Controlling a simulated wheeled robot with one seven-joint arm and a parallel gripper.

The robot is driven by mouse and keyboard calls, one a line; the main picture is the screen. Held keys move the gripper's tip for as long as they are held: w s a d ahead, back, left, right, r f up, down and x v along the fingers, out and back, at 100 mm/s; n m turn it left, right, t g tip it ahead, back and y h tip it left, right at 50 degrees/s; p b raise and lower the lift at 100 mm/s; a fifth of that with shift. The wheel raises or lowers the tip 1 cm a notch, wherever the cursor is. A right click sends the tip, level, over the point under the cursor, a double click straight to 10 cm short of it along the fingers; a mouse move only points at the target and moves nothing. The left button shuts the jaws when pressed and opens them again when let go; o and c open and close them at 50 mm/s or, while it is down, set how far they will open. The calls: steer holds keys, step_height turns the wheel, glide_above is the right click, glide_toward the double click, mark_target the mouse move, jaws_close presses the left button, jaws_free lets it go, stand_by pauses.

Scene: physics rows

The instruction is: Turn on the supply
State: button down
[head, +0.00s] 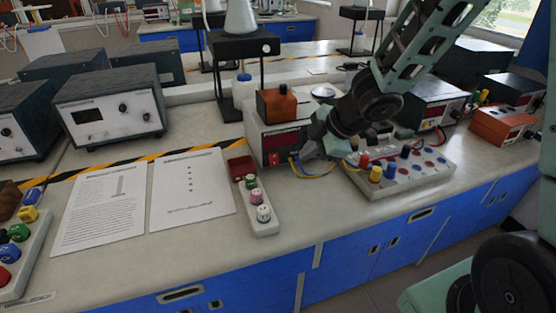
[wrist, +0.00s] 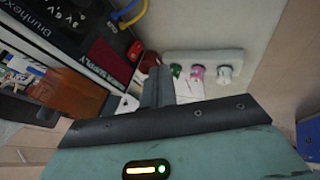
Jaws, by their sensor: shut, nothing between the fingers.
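The supply appears to be the dark box with a reddish display (head: 280,141) in the middle of the bench. An orange-brown block stands on top of it. In the wrist view its lettered dark front (wrist: 75,22) is at the upper left, with a red switch-like part (wrist: 135,50) near its edge. My gripper (head: 312,150) is at the right front of the box. In the wrist view my gripper's fingertips (wrist: 158,72) are together and empty, just below the red part. Whether they touch it I cannot tell. The arm hides part of the box's right side.
A white strip with green, pink and white knobs (head: 267,226) lies in front; it also shows in the wrist view (wrist: 203,54). Yellow and blue wires (head: 312,174) run to a white terminal board (head: 382,192) at right. Paper sheets (head: 100,212) lie left on the bench.

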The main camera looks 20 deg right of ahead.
mark_target(274, 159)
steer(key=b+x, duration=0.7)
steer(key=x, duration=0.4)
steer(key=shift+s+d+f, duration=0.1)
steer(key=shift+s, duration=0.1)
steer(key=w+p, duration=0.1)
steer(key=w+r+p, duration=0.1)
steer(key=shift+w+d, duration=0.1)
steer(key=shift+w, duration=0.2)
steer(key=shift+w+f, duration=0.25)
steer(key=shift+w, duration=0.4)
steer(key=b, duration=0.1)
steer(key=f+b, duration=0.1)
steer(key=b, duration=0.1)
steer(key=shift+w+t, duration=0.2)
steer(key=shift+t, duration=0.1)
steer(key=shift+r+p, duration=0.45)
steer(key=shift+p, duration=0.1)
steer(key=shift+r, duration=0.1)
